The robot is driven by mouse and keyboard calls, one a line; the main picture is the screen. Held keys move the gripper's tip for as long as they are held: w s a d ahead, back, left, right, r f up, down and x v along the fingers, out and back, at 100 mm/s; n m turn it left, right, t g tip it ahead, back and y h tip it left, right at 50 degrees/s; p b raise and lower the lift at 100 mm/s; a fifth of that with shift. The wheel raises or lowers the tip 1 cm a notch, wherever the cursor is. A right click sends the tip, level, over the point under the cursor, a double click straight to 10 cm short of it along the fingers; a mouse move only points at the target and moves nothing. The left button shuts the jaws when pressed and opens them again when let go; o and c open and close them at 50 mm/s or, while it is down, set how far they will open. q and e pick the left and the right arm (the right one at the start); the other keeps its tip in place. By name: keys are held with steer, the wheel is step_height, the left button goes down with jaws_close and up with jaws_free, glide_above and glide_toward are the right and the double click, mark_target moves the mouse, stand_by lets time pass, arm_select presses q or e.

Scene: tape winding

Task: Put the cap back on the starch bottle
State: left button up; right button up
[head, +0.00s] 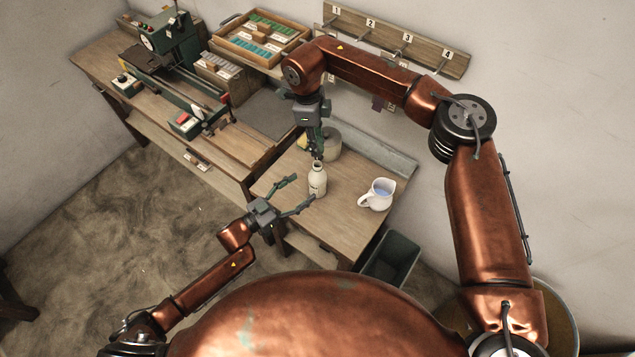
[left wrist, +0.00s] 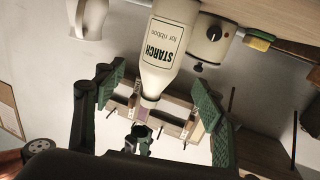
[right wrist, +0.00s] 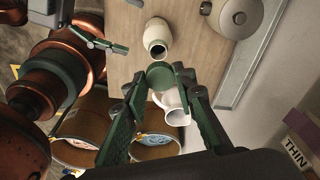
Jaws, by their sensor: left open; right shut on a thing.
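The starch bottle (head: 317,181), cream with a STARCH label in the left wrist view (left wrist: 163,45), stands upright on the small table (head: 345,228). Its open mouth faces up in the right wrist view (right wrist: 157,45). My right gripper (head: 318,152) is above the bottle and is shut on the round green cap (right wrist: 160,76). The cap is apart from the mouth in the right wrist view; its exact height above it is hard to tell. My left gripper (head: 303,192) is open beside the bottle at the near side, its fingers (left wrist: 150,82) spread toward the bottle without gripping it.
A white jug (head: 376,195) with blue liquid stands right of the bottle. A lidded round pot (head: 328,144) stands close behind it. A dark green bin (head: 391,258) is below the table's right edge. A workbench with a machine (head: 172,45) extends to the left.

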mark_target(311, 182)
arm_select(q)
steer(key=x, duration=0.7)
steer(key=shift+w+d, duration=0.2)
steer(key=shift+d, duration=0.1)
steer(key=shift+c, duration=0.4)
jaws_close()
arm_select(e)
steer(key=shift+a+f, duration=0.1)
steer(key=shift+f, duration=2.4)
steer(key=shift+f, duration=0.15)
steer(key=shift+f, duration=0.75)
steer(key=shift+f, duration=0.55)
